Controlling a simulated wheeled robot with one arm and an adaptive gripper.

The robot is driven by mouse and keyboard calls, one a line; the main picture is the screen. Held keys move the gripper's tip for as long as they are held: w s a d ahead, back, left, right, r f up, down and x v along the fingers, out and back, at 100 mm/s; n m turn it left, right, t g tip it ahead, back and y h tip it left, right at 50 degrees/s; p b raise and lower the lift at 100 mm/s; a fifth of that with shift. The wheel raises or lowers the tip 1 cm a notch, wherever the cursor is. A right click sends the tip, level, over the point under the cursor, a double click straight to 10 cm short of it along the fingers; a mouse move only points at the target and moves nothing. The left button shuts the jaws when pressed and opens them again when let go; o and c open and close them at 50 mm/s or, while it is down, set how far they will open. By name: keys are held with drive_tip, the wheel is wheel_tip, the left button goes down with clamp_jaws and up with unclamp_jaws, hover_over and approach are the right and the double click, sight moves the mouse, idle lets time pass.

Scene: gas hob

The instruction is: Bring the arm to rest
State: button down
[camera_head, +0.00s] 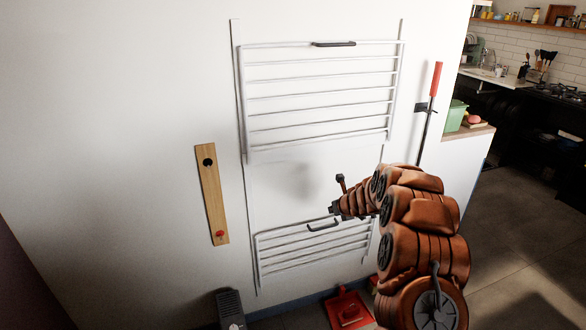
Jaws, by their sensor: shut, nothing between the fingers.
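My arm is copper-brown and rises from the bottom right. It is folded over, with its forearm reaching left toward the white wall. My gripper (335,208) is at the arm's left end, small and dark. It is shut, with nothing seen in it. It appears in front of the top of the lower wall rack (315,250), near that rack's dark handle (323,225). I cannot tell how far it is from the rack.
An upper white rack (320,95) hangs on the wall. Left is a wooden strip (212,195); right is a red-handled tool (435,80). A red dustpan-like object (348,312) and a dark grey unit (230,310) are below. Open floor (510,240) lies right, toward the kitchen.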

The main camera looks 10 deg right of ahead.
drive_tip(key=s+a+r+n+g+y+p, duration=0.1)
drive_tip(key=s+a+r+n+y, duration=0.1)
drive_tip(key=s+a+r+n, duration=0.4)
drive_tip(key=s+a+r+n+g+y+p, duration=0.1)
drive_tip(key=s+a+r+n+p, duration=0.2)
drive_tip(key=a+r, duration=0.5)
drive_tip(key=s+a+r+n+g+y+p, duration=0.1)
drive_tip(key=s+a+r+n, duration=0.3)
drive_tip(key=s, duration=0.3)
drive_tip(key=s+a+r+n+g+y, duration=0.1)
drive_tip(key=s+a+r+n+g, duration=0.1)
drive_tip(key=s+a+r+n, duration=0.25)
drive_tip(key=s+d+r+n+g+h+p, duration=0.1)
drive_tip(key=s+n, duration=0.4)
drive_tip(key=s, duration=0.8)
drive_tip(key=s+d+r+n+g+h+p, duration=0.2)
drive_tip(key=s+d+n, duration=0.3)
drive_tip(key=s, duration=0.9)
drive_tip(key=s+d+r+n+g+h+p, duration=0.1)
drive_tip(key=s+n, duration=0.6)
drive_tip(key=s, duration=0.7)
drive_tip(key=shift+d+r+g+h+p, duration=0.15)
drive_tip(key=shift+d+g+h+p, duration=0.75)
drive_tip(key=shift+g+h, duration=0.25)
